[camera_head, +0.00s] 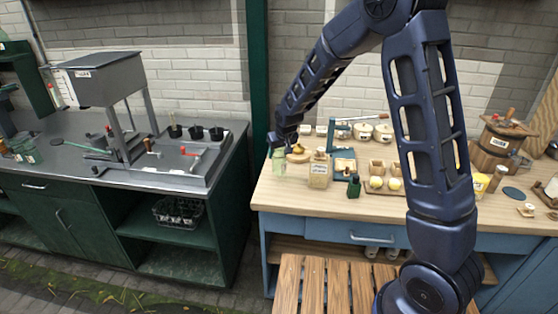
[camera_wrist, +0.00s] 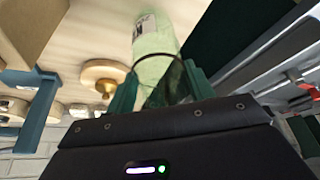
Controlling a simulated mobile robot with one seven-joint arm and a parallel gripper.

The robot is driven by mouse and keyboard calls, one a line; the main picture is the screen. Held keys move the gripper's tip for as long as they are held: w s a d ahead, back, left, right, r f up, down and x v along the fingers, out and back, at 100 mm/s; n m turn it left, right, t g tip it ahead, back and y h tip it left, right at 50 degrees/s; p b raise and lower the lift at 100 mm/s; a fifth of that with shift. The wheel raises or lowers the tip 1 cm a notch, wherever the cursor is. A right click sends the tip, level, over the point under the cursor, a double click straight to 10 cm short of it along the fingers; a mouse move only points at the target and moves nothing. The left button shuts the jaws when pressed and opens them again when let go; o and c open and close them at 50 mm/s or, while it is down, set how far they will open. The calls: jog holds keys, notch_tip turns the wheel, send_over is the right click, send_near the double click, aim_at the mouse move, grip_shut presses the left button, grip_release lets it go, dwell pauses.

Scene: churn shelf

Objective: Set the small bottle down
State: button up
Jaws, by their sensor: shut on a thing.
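The small bottle (camera_head: 278,164) is pale green and see-through, near the left end of the wooden worktop (camera_head: 300,203). In the wrist view the bottle (camera_wrist: 152,42) has a whitish label and lies between the green fingers. My gripper (camera_head: 279,147) is shut on it from above, and it also shows in the wrist view (camera_wrist: 160,86). The bottle looks roughly upright. I cannot tell whether its base touches the worktop; the fingers and my gripper's body hide its upper part.
A round wooden piece with a brass knob (camera_wrist: 104,76) is close beside the bottle. A tan labelled container (camera_head: 319,170), a dark green bottle (camera_head: 354,187) and a blue stand (camera_head: 345,166) are to the right. Bare wood lies in front; the worktop's left edge is close.

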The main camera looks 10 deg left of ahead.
aim_at(279, 160)
jog(key=shift+f, duration=1.85)
jog(key=shift+f, duration=0.15)
jog(key=o, duration=1.1)
jog(key=shift+c, duration=0.2)
jog(key=v, duration=1.2)
jog(key=shift+r, duration=0.25)
